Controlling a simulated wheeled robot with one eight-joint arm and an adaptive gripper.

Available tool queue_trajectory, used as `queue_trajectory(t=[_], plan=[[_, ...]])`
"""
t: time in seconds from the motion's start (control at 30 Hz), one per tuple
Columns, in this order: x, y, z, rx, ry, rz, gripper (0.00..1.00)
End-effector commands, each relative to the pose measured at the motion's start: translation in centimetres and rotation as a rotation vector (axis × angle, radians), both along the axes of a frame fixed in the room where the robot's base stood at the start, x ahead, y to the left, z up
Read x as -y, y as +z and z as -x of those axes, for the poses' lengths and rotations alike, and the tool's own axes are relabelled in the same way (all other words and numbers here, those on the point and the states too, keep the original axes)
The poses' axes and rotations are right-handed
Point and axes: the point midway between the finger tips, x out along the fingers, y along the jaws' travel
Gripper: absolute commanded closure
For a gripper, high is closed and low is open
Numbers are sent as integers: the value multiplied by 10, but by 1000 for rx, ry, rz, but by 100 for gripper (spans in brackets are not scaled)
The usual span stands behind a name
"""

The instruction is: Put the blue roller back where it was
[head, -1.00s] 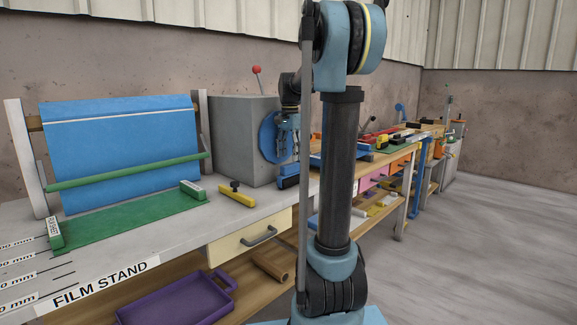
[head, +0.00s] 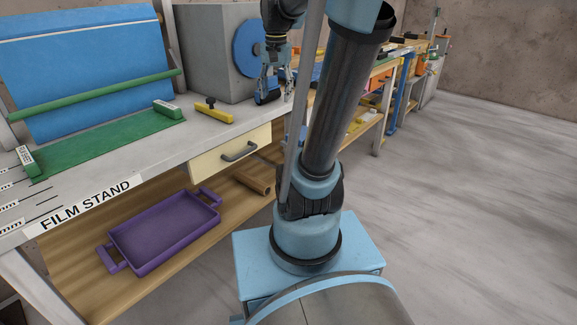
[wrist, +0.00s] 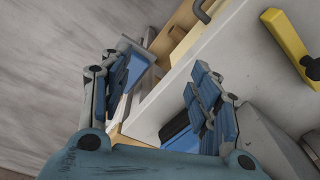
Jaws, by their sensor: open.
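A dark blue roller-like piece (head: 267,98) lies on the bench top near its front edge, in front of the grey machine. I take it for the blue roller. In the wrist view a dark blue and black piece (wrist: 180,134) shows low down beside the right finger, which partly covers it. My gripper (head: 276,92) is open just above the bench, its fingers pointing down at the piece. In the wrist view my gripper (wrist: 160,92) has its two fingers wide apart, with the bench edge between them. I cannot tell whether a finger touches the piece.
The grey machine with a blue disc (head: 247,45) stands close behind my gripper. A yellow bar with a black knob (head: 213,112) lies to the left. The film stand's green base (head: 105,142) is further left. Below are a drawer (head: 215,163) and a purple tray (head: 165,232).

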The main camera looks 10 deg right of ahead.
Motion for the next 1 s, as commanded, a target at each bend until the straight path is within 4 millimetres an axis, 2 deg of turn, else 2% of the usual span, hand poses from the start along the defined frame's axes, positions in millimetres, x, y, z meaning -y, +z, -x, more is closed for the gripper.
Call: queue_trajectory(t=[0.03,0.3,0.6,0.8,1.0], plan=[[0,-10,16,8,33,3,44],[0,-65,90,48,235,26,44],[0,-138,157,91,447,58,44],[-3,-169,179,107,531,73,44],[-3,-176,183,111,554,78,44]])
